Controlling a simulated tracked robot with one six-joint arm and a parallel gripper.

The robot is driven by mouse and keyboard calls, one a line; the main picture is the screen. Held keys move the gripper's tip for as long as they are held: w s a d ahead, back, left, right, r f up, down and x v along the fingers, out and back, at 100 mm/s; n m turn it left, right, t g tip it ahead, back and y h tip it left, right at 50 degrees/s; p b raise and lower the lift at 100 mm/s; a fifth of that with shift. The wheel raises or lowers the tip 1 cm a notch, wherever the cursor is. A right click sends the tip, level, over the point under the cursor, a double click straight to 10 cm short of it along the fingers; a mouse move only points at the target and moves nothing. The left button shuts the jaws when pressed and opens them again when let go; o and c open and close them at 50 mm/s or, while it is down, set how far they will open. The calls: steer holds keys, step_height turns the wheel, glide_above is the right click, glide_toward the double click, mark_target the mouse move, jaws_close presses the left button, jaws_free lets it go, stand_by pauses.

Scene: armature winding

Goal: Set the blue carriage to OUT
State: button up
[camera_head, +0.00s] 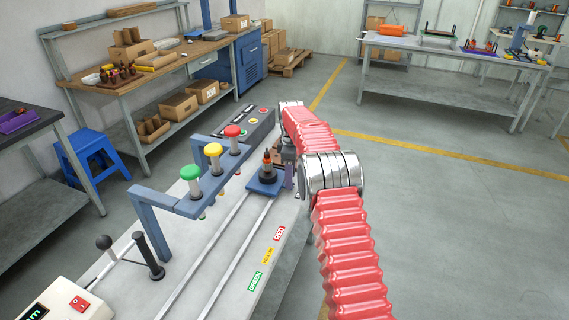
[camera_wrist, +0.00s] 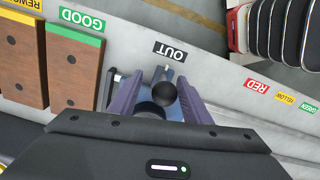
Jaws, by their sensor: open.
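The blue carriage (camera_head: 262,187) sits on two pale rails toward the far end of the bench, with an upright armature with an orange band on it. In the wrist view, a blue part (camera_wrist: 151,111) with a black ball knob (camera_wrist: 163,94) lies between the purple fingers of my gripper (camera_wrist: 160,84). The fingers are open, one on each side of the knob; I cannot tell whether they touch it. An OUT label (camera_wrist: 170,51) is on the bench just beyond the fingertips. In the head view, my gripper (camera_head: 288,177) is beside the carriage's right side, mostly hidden by my arm.
A blue frame (camera_head: 165,203) with green, yellow and red knobs spans the bench left of the carriage. RED (camera_head: 279,234), YELLOW and GREEN labels line the near right edge. Brown blocks (camera_wrist: 72,72) stand left of my gripper in the wrist view. The floor to the right is clear.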

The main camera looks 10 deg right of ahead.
step_height(320, 180, up, 13)
steer(key=shift+a+r, duration=0.1)
steer(key=shift+r, duration=0.05)
stand_by(0.5)
stand_by(0.4)
